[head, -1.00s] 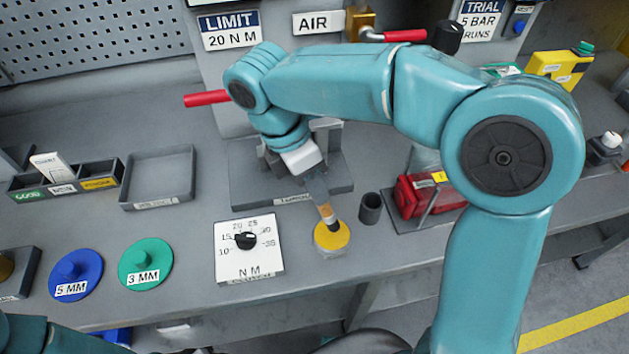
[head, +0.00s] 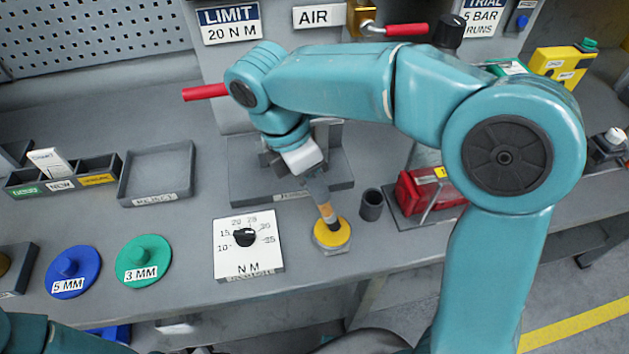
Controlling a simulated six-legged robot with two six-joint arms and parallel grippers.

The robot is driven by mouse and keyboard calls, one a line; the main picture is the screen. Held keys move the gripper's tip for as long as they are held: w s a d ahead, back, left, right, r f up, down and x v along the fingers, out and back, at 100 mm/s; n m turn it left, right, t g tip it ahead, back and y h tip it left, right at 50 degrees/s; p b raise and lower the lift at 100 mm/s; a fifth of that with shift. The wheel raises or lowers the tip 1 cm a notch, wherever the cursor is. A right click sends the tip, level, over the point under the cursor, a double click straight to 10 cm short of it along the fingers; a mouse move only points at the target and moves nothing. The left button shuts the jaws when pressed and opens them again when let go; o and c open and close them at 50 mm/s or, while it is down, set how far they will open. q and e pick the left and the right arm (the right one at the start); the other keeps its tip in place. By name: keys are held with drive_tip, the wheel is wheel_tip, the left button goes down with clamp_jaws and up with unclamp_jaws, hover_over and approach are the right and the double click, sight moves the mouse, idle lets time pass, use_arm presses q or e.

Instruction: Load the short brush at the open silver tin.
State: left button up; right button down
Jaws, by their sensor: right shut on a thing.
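The open silver tin (head: 341,241) stands near the front of the bench, its round top filled with yellow. My right arm reaches over from the right, and its gripper (head: 319,188) points down, shut on the short brush (head: 326,211). The brush leans slightly, and its dark lower end is over the middle of the yellow and appears to touch it. How deep it goes cannot be told. The fingers are partly hidden by the wrist. Only a piece of my left arm shows in the lower left corner; its gripper is out of frame.
A dark cup (head: 370,205) stands just right of the tin. A white N M dial plate (head: 249,258) lies to its left, then green (head: 143,260) and blue (head: 73,272) discs. A red box (head: 425,190) is at right. A grey reject tray (head: 156,177) sits at back left.

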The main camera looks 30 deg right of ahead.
drive_tip(key=shift+f+b, duration=0.3)
drive_tip(key=shift+f, duration=0.25)
drive_tip(key=shift+p, duration=0.3)
idle(1.5)
wheel_tip(320, 180, up, 7)
drive_tip(key=p, duration=0.7)
drive_tip(key=shift+r, duration=0.1)
drive_tip(key=shift+s, duration=0.1)
idle(0.6)
